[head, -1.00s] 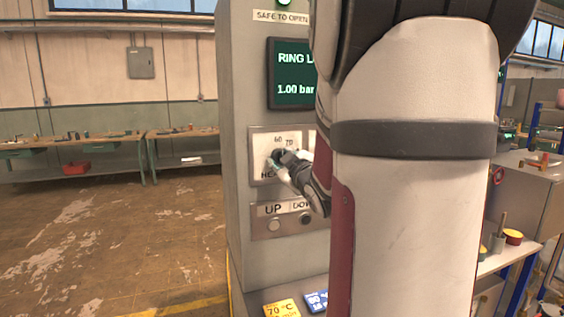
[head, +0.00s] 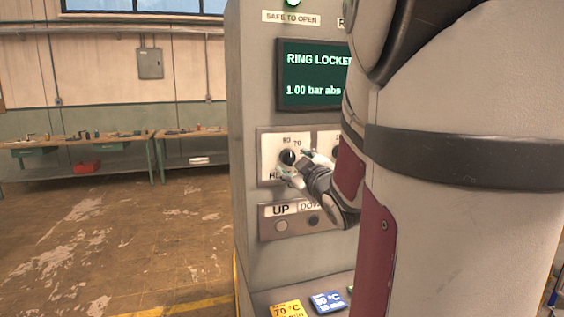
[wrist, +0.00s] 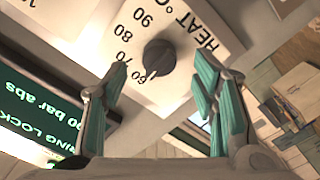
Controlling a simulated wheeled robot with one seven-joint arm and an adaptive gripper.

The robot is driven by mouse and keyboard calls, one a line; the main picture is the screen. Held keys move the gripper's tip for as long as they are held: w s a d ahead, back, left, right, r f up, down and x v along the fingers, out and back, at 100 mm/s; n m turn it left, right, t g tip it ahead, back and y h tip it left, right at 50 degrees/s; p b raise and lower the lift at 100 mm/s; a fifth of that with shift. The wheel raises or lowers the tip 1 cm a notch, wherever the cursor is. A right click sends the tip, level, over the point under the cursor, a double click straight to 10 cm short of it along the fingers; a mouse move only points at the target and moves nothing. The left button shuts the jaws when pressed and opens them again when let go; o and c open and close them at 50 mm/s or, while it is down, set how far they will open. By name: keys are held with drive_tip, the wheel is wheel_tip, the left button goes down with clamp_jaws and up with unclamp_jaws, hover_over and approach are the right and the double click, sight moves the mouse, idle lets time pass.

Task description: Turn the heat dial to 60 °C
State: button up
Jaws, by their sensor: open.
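The heat dial (head: 287,157) is a round dark knob on a white plate marked HEAT, on the front of a grey cabinet. In the wrist view the dial (wrist: 159,56) shows a light pointer mark on its lower side, towards the 60 and 70 labels; I cannot tell its exact setting. My gripper (head: 297,163) is in front of the plate, open and empty. In the wrist view its teal fingers (wrist: 156,64) are spread to either side of the dial, which stands beyond their tips, apparently clear of them. My arm hides the cabinet's right side.
Above the plate, a screen (head: 312,75) reads RING LOCKED and 1.00 bar abs. Below it is a panel (head: 296,222) with UP and DOWN buttons. Yellow (head: 287,309) and blue (head: 328,302) cards lie on a ledge lower down. The floor to the left is open, with workbenches behind.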

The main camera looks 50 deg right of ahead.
drive_tip(key=v, duration=0.4)
drive_tip(key=shift+w, duration=0.1)
drive_tip(key=w+a+f+m+g+y, duration=0.1)
drive_tip(key=a+f+g+y, duration=0.1)
drive_tip(key=a, duration=0.7)
drive_tip(key=a+f+m+g+y, duration=0.1)
drive_tip(key=a+f+g+y, duration=0.15)
drive_tip(key=a, duration=0.55)
drive_tip(key=s+a+f+g+y, duration=0.2)
drive_tip(key=s+a, duration=0.3)
drive_tip(key=a, duration=0.3)
drive_tip(key=s+a+f+g+y, duration=0.2)
drive_tip(key=s+a, duration=0.4)
drive_tip(key=a, duration=0.3)
drive_tip(key=shift+s+f+g+y, duration=0.2)
drive_tip(key=shift+s+g+y, duration=0.15)
drive_tip(key=shift+g, duration=0.4)
drive_tip(key=shift+c, duration=0.5)
